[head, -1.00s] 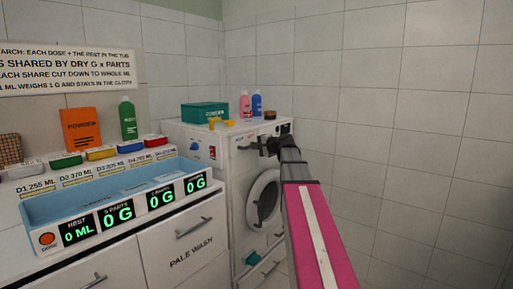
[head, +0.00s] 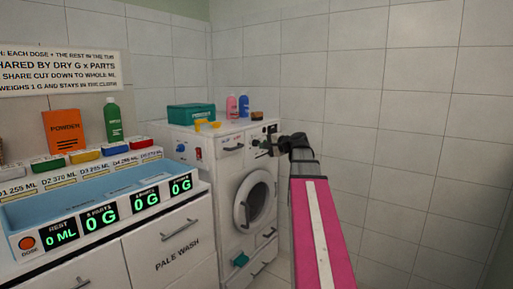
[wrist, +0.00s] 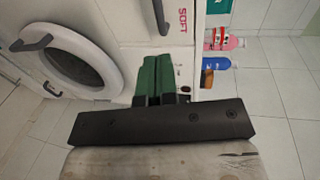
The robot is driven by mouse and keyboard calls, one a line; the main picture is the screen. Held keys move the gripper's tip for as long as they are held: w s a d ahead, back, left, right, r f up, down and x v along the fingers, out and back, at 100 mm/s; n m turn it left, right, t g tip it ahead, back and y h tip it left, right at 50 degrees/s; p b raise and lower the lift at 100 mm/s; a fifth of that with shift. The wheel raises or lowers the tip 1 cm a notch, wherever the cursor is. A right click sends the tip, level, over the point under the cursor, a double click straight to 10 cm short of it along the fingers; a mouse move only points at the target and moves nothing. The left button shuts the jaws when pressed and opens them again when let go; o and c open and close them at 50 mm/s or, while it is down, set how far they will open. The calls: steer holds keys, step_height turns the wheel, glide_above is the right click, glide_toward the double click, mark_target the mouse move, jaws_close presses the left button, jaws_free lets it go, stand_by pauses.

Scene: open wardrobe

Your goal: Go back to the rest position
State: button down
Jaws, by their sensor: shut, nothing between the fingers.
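My gripper (head: 272,147) is at the end of my pink arm, in front of the upper right of the washing machine (head: 202,190). In the wrist view my gripper (wrist: 161,82) has its fingers together, with nothing seen between them. The machine's white front lies beyond the fingers, with its round door (wrist: 78,62) at the left. I cannot tell the exact gap to the machine.
A counter with a blue tray unit (head: 55,216) and lit displays stands left. A teal box (head: 190,113), pink bottle (head: 231,107) and blue bottle (head: 244,106) stand on the machine. The space beside the tiled wall (head: 400,130) at the right looks clear.

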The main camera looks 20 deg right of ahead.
steer(key=s+a+f+n+g+h, duration=0.1)
steer(key=s+a+f+n+g, duration=0.2)
steer(key=f, duration=0.6)
steer(key=s+a+f+g+h, duration=0.2)
steer(key=a+f, duration=0.2)
steer(key=f, duration=0.6)
steer(key=s+a+f+n+g+h, duration=0.1)
steer(key=s+a+f+n+g, duration=0.2)
steer(key=f, duration=0.6)
steer(key=s+a+f+n+g+h, duration=0.2)
steer(key=s+f, duration=0.5)
steer(key=f, duration=0.2)
steer(key=s+a+f+n+g+h, duration=0.2)
steer(key=s+f+h, duration=0.1)
steer(key=s+f, duration=0.4)
step_height(320, 180, down, 2)
steer(key=shift+s+f+n, duration=0.15)
steer(key=shift+s+n, duration=0.1)
steer(key=shift+n, duration=0.05)
steer(key=c, duration=1.8)
jaws_free()
steer(key=shift+a, duration=0.1)
